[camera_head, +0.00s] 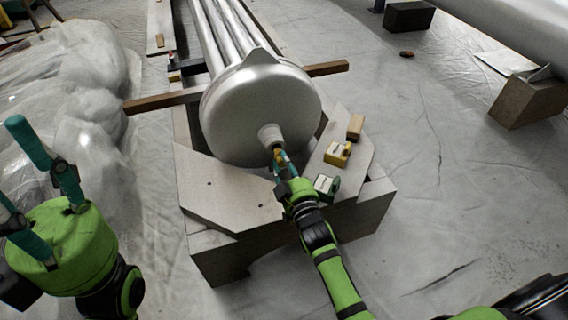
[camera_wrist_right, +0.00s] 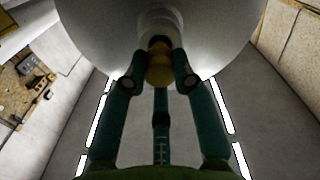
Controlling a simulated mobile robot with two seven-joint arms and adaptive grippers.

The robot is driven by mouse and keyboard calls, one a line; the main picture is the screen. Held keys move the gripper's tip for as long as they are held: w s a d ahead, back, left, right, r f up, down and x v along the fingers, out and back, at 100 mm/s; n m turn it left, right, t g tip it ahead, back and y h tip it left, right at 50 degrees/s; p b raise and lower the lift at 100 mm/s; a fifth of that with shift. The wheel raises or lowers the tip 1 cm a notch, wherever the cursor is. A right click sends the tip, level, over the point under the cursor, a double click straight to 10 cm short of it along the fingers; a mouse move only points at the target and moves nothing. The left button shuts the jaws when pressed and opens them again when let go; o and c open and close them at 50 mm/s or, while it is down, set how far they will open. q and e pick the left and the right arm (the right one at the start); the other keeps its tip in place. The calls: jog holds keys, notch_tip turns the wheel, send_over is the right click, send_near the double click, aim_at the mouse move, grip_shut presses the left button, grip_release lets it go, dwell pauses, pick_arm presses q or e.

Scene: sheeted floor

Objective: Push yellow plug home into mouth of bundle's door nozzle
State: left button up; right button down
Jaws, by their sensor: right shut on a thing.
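The door nozzle (camera_head: 270,134) is a short pale stub on the round metal door (camera_head: 245,105) at the bundle's near end. The yellow plug (camera_head: 281,157) is at the nozzle's mouth; it also shows in the right wrist view (camera_wrist_right: 160,70). My right gripper (camera_head: 281,162) is shut on the plug, with its teal fingers on both sides of it (camera_wrist_right: 160,66). A dark band shows between the plug's yellow body and the nozzle (camera_wrist_right: 159,20). How deep the plug sits is hidden. My left gripper (camera_head: 32,182) is open and empty at the left, away from the bundle.
A yellow box (camera_head: 338,154), a green-and-white box (camera_head: 326,186) and a wooden block (camera_head: 355,127) sit on the stand's right plate (camera_head: 345,135). A timber bar (camera_head: 160,102) crosses under the bundle. Plastic sheeting (camera_head: 75,85) heaps at left. The floor at right is mostly clear.

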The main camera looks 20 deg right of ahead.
jog(key=shift+w, duration=0.2)
jog(key=shift+s, duration=0.2)
dwell(0.3)
jog(key=shift+r+p, duration=0.15)
jog(key=shift+p, duration=0.85)
dwell(1.1)
jog(key=shift+w+b, duration=0.55)
jog(key=shift+w, duration=0.8)
jog(key=c, duration=0.9)
grip_release()
jog(key=shift+c, duration=0.2)
